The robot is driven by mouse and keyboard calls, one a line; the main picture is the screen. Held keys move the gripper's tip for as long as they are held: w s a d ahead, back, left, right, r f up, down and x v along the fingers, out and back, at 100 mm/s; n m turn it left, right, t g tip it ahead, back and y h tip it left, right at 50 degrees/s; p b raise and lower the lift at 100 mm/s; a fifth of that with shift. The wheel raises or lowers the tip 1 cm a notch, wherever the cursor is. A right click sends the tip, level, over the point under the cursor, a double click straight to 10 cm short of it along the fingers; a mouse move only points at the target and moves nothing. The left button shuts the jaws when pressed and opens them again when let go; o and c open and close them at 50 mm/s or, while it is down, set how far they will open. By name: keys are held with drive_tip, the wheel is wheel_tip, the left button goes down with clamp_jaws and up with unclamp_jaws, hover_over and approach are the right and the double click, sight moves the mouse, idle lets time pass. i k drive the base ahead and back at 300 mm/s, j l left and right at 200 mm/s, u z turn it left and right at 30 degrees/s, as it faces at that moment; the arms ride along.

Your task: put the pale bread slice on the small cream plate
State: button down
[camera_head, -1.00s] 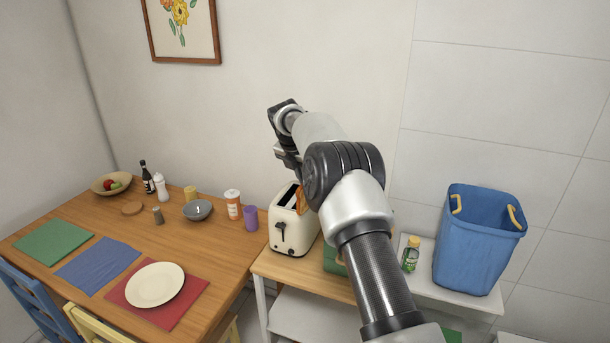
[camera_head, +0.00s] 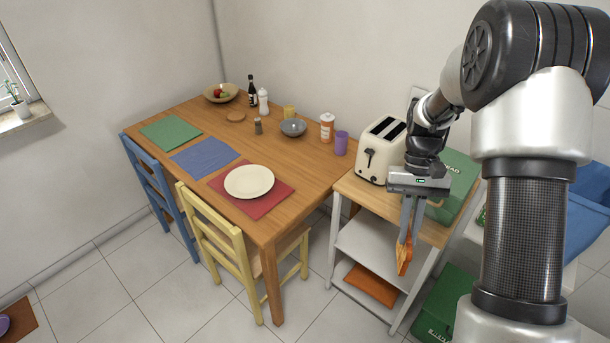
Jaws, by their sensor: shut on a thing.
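My gripper (camera_head: 407,238) points down in front of the small shelf and is shut on a bread slice (camera_head: 403,260). The slice hangs below the fingers, edge-on, and looks orange-brown here; its face is mostly turned away. The cream plate (camera_head: 249,181) lies empty on a red placemat (camera_head: 279,205) near the front right edge of the wooden table. The gripper is to the right of the plate and apart from it.
A cream toaster (camera_head: 372,165) with dark slots stands beside my gripper, with a green bread box (camera_head: 461,172) right of it. A purple cup (camera_head: 341,143) stands at the table's right end. A yellow chair (camera_head: 215,232) is pushed in before the plate.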

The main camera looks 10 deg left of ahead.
sight(250, 186)
drive_tip(key=i+j+u, duration=0.25)
drive_tip(key=i+j, duration=0.2)
drive_tip(key=i+j+u, duration=0.25)
drive_tip(key=i+j, duration=0.25)
drive_tip(key=j, duration=0.1)
